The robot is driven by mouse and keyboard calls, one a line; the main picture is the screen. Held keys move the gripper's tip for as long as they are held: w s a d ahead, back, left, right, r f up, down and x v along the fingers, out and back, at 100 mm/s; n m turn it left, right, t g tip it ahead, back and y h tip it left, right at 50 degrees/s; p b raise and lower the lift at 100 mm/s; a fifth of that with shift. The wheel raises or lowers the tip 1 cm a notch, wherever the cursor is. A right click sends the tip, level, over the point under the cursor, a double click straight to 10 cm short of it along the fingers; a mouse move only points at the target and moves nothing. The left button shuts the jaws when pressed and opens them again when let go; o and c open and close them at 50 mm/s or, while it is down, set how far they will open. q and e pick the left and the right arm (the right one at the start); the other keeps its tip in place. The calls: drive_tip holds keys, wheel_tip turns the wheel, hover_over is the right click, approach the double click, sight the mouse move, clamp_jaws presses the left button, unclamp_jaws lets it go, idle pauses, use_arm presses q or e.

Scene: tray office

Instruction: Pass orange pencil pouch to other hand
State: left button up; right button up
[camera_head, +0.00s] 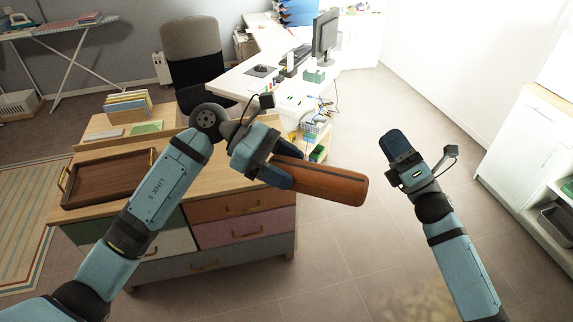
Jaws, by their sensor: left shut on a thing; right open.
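The orange pencil pouch (335,184) is a long rounded brown-orange case with a dark line along its top. My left gripper (279,172) is shut on its left end and holds it in the air, in front of the drawer cabinet's right side. The pouch points to the right and slightly down. Its left end is partly hidden by the gripper fingers. My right gripper (396,145) is open and empty, to the right of the pouch and apart from it, with its fingers pointing up in the picture.
A wooden tray (68,203) lies on the drawer cabinet (245,209) at left, near a row of books (128,104). Behind stand a white desk with a monitor (325,38) and an office chair (192,60). A white cabinet (528,150) is at right. Open floor lies between.

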drive_tip(key=s+d+f+m+g+h, duration=0.1)
drive_tip(key=s+f+m+h, duration=0.5)
drive_tip(key=f+m, duration=0.4)
drive_tip(key=s+f+m+h, duration=0.5)
drive_tip(key=f+m, duration=0.5)
drive_tip(key=f, duration=0.1)
drive_tip(key=s+a+f+m+g, duration=0.1)
drive_tip(key=s+f+m+g, duration=0.2)
drive_tip(key=s+f+m, duration=0.2)
drive_tip(key=s+a+f+m+g+h, duration=0.1)
drive_tip(key=s+f+m+g, duration=0.2)
drive_tip(key=s+f+m, duration=0.2)
drive_tip(key=s+f, duration=0.3)
drive_tip(key=s, duration=0.4)
drive_tip(key=shift+s+m+g+h, duration=0.25)
drive_tip(key=shift+m+g+h, duration=0.05)
drive_tip(key=shift+g, duration=0.1)
